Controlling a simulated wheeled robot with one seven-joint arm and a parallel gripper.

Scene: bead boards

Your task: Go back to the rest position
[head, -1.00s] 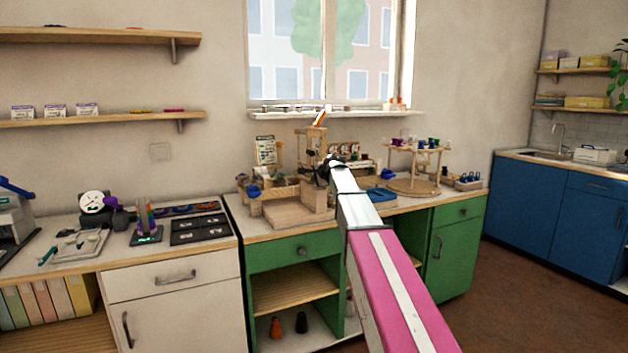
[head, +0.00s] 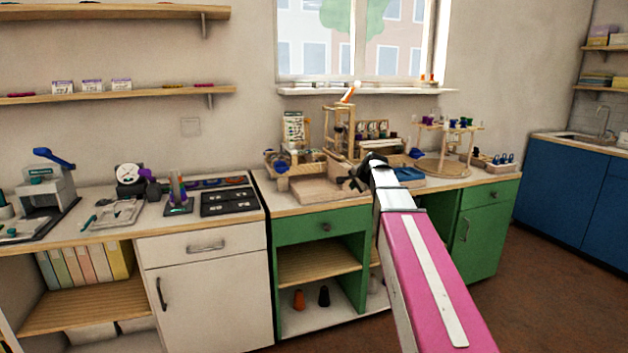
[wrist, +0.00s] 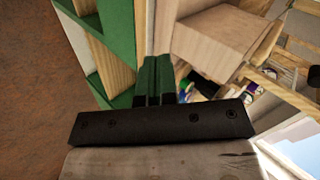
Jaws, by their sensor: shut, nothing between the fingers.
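My gripper (head: 358,182) is at the far end of my pink and white arm in the head view, in front of the green cabinet's worktop. In the wrist view its two dark fingers (wrist: 154,80) lie side by side, shut, with nothing visible between them. A wooden block-like stand (head: 303,189) on the worktop lies just left of my gripper in the head view. It also seems to show in the wrist view (wrist: 212,42), beyond the fingertips. My forearm hides part of the green cabinet.
The green cabinet (head: 322,227) has an open shelf with an orange and a black item below. A white cabinet (head: 205,300) stands left of it, with a dark tray (head: 228,202) on top. A round wooden stand (head: 445,165) is right of my gripper. Brown floor is open at right.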

